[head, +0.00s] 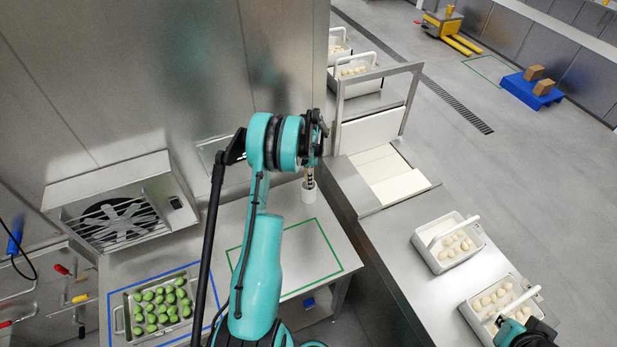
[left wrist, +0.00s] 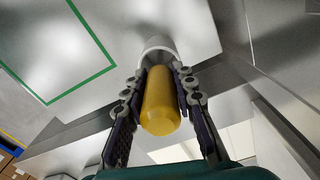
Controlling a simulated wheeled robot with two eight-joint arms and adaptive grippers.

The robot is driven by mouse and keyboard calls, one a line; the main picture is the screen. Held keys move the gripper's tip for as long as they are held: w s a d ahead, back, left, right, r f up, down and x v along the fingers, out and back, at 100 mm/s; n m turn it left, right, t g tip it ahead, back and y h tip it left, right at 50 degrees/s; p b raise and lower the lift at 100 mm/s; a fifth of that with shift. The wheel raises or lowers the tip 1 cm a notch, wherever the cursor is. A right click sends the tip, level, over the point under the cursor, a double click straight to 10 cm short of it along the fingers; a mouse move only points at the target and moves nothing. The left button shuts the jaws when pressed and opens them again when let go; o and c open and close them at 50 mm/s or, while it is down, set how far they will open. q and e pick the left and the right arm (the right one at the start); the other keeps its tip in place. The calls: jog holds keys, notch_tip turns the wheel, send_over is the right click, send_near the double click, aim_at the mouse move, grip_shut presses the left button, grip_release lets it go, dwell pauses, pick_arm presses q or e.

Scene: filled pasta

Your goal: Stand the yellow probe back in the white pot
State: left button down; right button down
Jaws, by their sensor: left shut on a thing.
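The yellow probe (left wrist: 160,105) is between the two fingers of my left gripper (left wrist: 160,110), which is shut on it. In the left wrist view its far end meets the mouth of the white pot (left wrist: 156,45). In the head view the white pot (head: 309,193) stands on the steel bench, directly below my left gripper (head: 310,170). I cannot tell how deep the probe's end is in the pot, as the fingers and the probe hide it. My right gripper (head: 532,336) is at the bottom right edge, over a white crate, its fingers unclear.
A green outlined rectangle (head: 322,226) on the bench is partly behind my left arm. A tray of green pasta (head: 118,312) lies at left inside a blue outline. White crates of pale pieces (head: 430,257) (head: 482,325) stand on the right counter. A steel frame (head: 341,110) rises behind.

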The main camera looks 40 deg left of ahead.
pick_arm(q)
jog(key=shift+f, duration=0.15)
jog(key=c, duration=1.2)
grip_release()
